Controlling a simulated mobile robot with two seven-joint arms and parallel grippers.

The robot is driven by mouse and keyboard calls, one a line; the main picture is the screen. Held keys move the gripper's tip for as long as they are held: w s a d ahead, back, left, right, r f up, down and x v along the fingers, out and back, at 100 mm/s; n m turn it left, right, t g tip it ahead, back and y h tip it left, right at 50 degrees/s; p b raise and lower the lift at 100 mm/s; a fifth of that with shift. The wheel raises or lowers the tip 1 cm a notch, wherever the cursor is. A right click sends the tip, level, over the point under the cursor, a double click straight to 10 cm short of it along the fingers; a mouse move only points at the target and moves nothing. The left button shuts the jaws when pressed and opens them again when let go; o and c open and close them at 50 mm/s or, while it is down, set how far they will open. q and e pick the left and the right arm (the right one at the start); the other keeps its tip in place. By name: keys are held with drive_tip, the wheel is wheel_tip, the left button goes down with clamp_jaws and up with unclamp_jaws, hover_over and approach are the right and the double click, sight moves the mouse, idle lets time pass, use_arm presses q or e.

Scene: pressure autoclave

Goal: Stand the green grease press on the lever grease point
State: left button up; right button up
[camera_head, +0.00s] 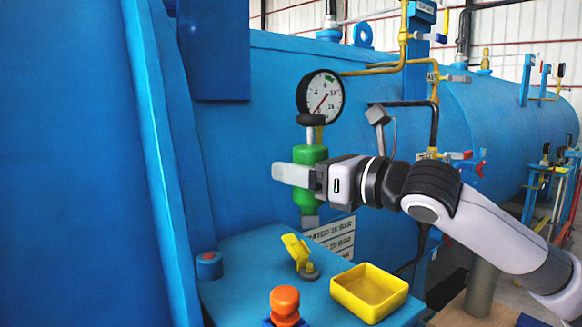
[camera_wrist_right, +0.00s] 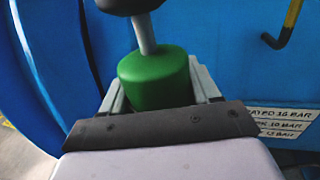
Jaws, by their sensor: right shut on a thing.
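The green grease press (camera_head: 309,181) is upright in the head view, with a dark knob on top and a grey tip below. My right gripper (camera_head: 309,177) is shut around its green body and holds it above the blue ledge. The right wrist view shows the green body (camera_wrist_right: 155,80) between the fingers, with its grey rod and dark knob above. Below the press on the ledge stands a small grey fitting with a tilted yellow lever (camera_head: 296,250); the tip is apart from it. I cannot tell for certain which fitting is the lever grease point. My left gripper is not in view.
The blue ledge (camera_head: 235,290) also carries an empty yellow tray (camera_head: 370,291), an orange knob (camera_head: 285,303) and a blue fitting with a red top (camera_head: 208,265). A pressure gauge (camera_head: 320,97) and pipes are behind the press. A blue wall stands at the left.

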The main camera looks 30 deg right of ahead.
sight(315, 223)
drive_tip(key=shift+s+r, duration=0.1)
drive_tip(key=shift+s, duration=0.1)
drive_tip(key=shift+f+b, duration=1.95)
drive_tip(key=shift+f, duration=1)
drive_tip(key=shift+r, duration=0.1)
drive_tip(key=shift+p, duration=0.4)
drive_tip(key=shift+p, duration=0.75)
drive_tip(key=shift+f+b, duration=1)
drive_tip(key=shift+f, duration=0.45)
